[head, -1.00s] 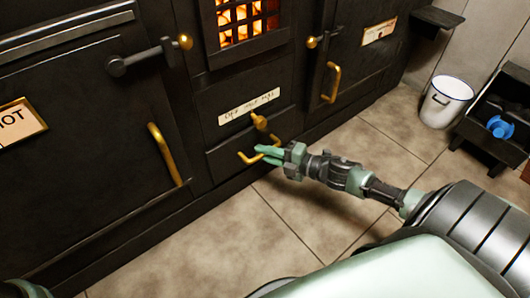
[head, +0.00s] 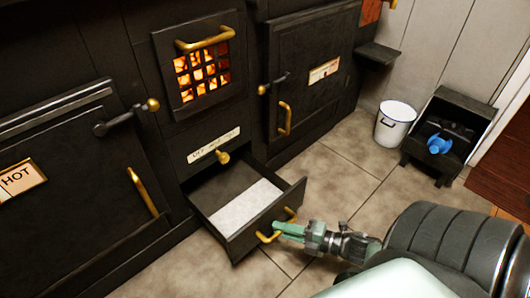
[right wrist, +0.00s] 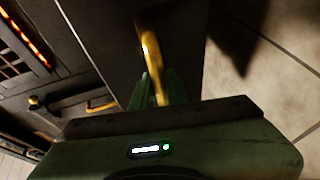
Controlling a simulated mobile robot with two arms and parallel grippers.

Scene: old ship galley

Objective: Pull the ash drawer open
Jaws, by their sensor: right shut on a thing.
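The ash drawer (head: 219,190) is pulled well out of the black stove, below a white label and a small brass knob. Grey-white ash (head: 247,203) lies inside it. Its brass handle (head: 290,214) is on the front panel. My right gripper (head: 277,231) is shut on this handle in front of the drawer. In the right wrist view the brass handle (right wrist: 150,50) runs down between the green fingers. My left gripper is not in view.
The stove has a glowing fire grate (head: 200,68) above the drawer. A hot-marked door (head: 75,190) is at left, another door (head: 312,75) at right. A white bucket (head: 395,125) and a dark bin (head: 445,135) with a blue thing stand on the tiles at right. Floor around the drawer is clear.

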